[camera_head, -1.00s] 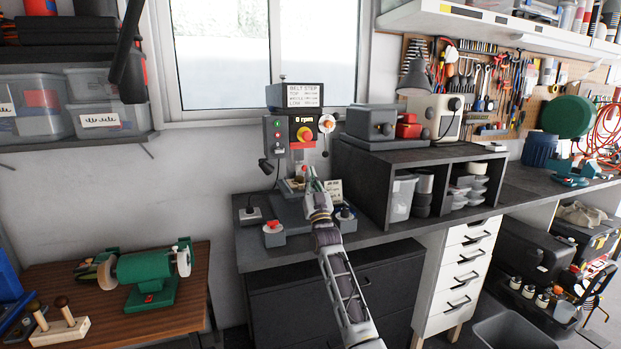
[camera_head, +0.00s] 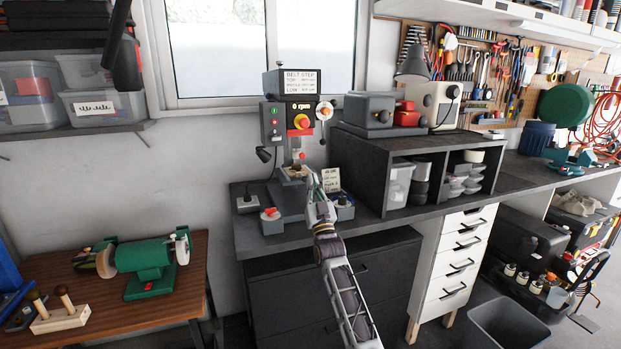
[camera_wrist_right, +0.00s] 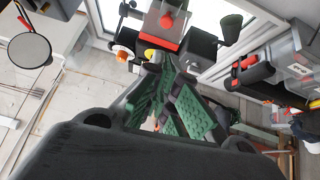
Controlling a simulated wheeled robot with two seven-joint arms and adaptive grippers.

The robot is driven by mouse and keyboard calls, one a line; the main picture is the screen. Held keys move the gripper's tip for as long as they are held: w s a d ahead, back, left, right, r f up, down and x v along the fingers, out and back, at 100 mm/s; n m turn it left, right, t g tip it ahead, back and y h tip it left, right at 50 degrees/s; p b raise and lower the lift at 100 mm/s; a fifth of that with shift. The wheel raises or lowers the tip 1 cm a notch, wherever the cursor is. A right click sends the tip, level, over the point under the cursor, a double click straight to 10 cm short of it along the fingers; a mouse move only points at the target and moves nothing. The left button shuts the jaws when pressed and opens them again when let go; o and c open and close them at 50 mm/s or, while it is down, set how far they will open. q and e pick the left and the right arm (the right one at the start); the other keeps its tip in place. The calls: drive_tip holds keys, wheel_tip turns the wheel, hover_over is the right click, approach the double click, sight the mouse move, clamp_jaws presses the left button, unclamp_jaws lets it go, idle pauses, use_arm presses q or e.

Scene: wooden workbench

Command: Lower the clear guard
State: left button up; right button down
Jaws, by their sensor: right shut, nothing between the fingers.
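My right gripper (camera_head: 313,181) is shut and empty, in front of and slightly right of the press table in the head view. In the right wrist view its green-padded fingers (camera_wrist_right: 168,108) are close together, with a red button (camera_wrist_right: 167,20) beyond them. My left gripper is not in view.
A red-topped switch box (camera_head: 271,222) stands on the bench left of my right arm. A dark shelf unit (camera_head: 365,160) is close on the right. A green bench grinder (camera_head: 146,264) sits on a separate wooden table at left.

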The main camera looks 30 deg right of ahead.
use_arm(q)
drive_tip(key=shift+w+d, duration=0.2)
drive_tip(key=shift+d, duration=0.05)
use_arm(e)
drive_tip(key=v, duration=0.2)
drive_tip(key=shift+s+a+f, duration=0.1)
drive_tip(key=shift+s+f, duration=0.1)
drive_tip(key=shift+f, duration=0.1)
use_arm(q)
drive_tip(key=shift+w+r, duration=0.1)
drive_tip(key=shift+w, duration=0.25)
